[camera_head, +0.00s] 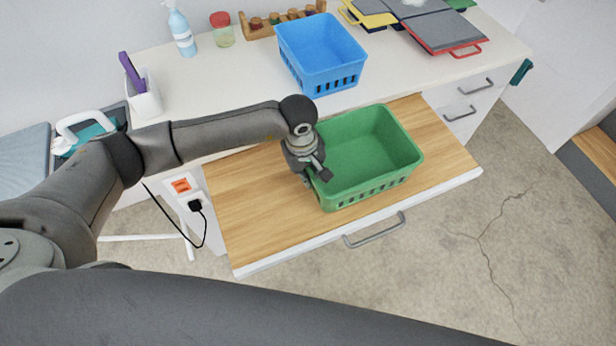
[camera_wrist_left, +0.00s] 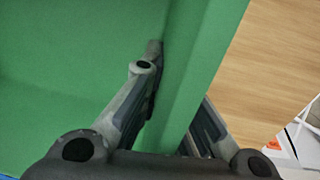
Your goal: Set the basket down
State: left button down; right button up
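A green basket (camera_head: 365,150) is over the pulled-out wooden drawer surface (camera_head: 250,205) in the head view. It looks upright and empty, and I cannot tell if its base touches the wood. My left gripper (camera_head: 316,176) is at the basket's left wall. In the left wrist view, the fingers (camera_wrist_left: 175,105) are on either side of the green wall (camera_wrist_left: 195,70), one inside the basket and one outside, closed on it. My right gripper is not in view.
A blue basket (camera_head: 320,55) stands on the white counter behind the drawer. A bottle (camera_head: 181,30), a jar (camera_head: 222,30), a wooden rack (camera_head: 284,20) and folders (camera_head: 430,25) are also there. Bare wood shows left of the green basket. A power outlet box (camera_head: 185,192) is at the left.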

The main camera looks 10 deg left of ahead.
pick_arm(q)
notch_tip(320, 180, down, 2)
jog(key=shift+p, duration=0.85)
jog(key=shift+f, duration=0.5)
jog(key=shift+f, duration=0.1)
jog(key=shift+f, duration=0.1)
jog(key=c, duration=1.6)
grip_release()
jog(key=shift+c, duration=0.2)
